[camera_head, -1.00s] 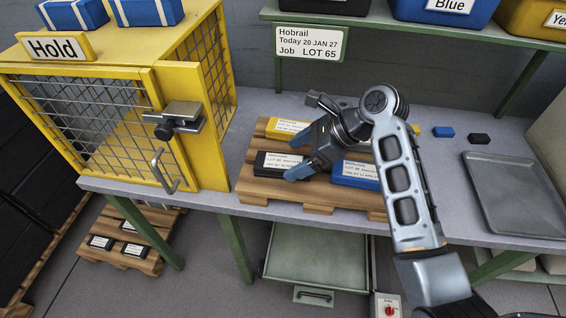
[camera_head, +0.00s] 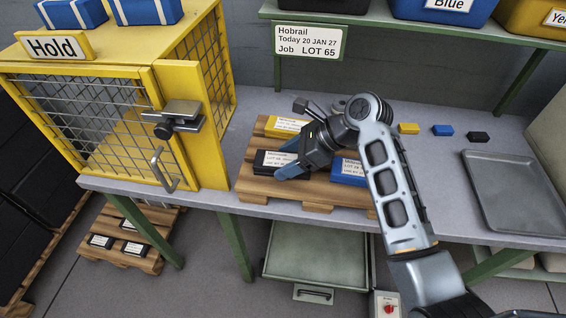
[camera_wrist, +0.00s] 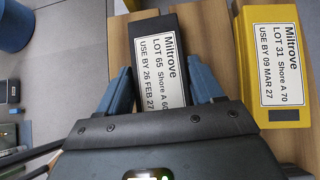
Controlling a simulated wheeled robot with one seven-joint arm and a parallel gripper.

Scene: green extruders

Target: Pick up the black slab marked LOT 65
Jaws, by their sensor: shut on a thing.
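The black slab (camera_wrist: 151,33) has a white label reading Miltrove, LOT 65, Shore A 60, use by 26 FEB 27. It also shows on the wooden pallet in the head view (camera_head: 264,161). My gripper (camera_wrist: 160,88) has its blue fingers on both long sides of the slab, shut on it; in the head view my gripper (camera_head: 282,162) reaches in from the right. The near end of the slab is hidden under my gripper in the wrist view. I cannot tell whether the slab is clear of the pallet.
On the pallet (camera_head: 300,199) are a yellow LOT 31 slab (camera_wrist: 272,60) and a blue slab (camera_head: 349,171). A yellow Hold cage (camera_head: 205,110) stands left. Small yellow, blue and black blocks and a grey tray (camera_head: 512,200) lie right. A sign (camera_head: 309,42) reads Job LOT 65.

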